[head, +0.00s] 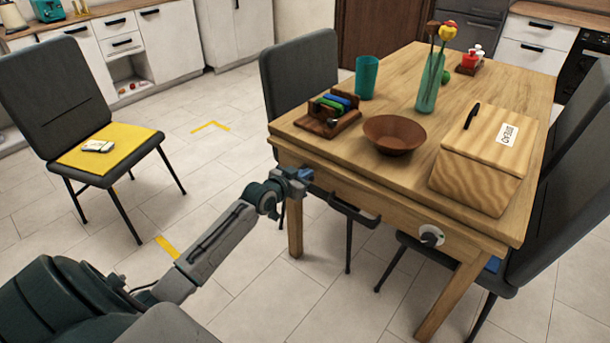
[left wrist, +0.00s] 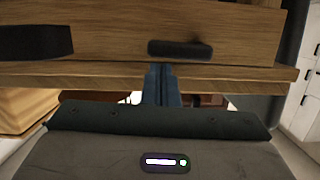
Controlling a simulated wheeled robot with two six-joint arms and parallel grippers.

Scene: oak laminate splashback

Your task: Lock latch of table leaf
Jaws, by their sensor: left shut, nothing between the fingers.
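The wooden table (head: 470,85) stands at the right of the head view. My left gripper (head: 305,174) is at the left part of its front edge, just below the tabletop. In the left wrist view, its blue fingers (left wrist: 161,84) are together with nothing between them. A small dark bar (left wrist: 180,48) on the wood lies just beyond the fingertips, possibly the latch; I cannot tell whether they touch. In the head view the gripper hides this spot. A dark handle (head: 352,208) and a round knob on a pale plate (head: 430,236) are on the table's front. My right gripper is not in view.
A bowl (head: 394,134), wooden box (head: 484,160), teal cup (head: 367,76), vase (head: 429,84) and organiser (head: 328,115) stand on the table. Dark chairs (head: 300,75) flank it. Another chair with a yellow cushion (head: 118,147) stands left. Floor between is clear.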

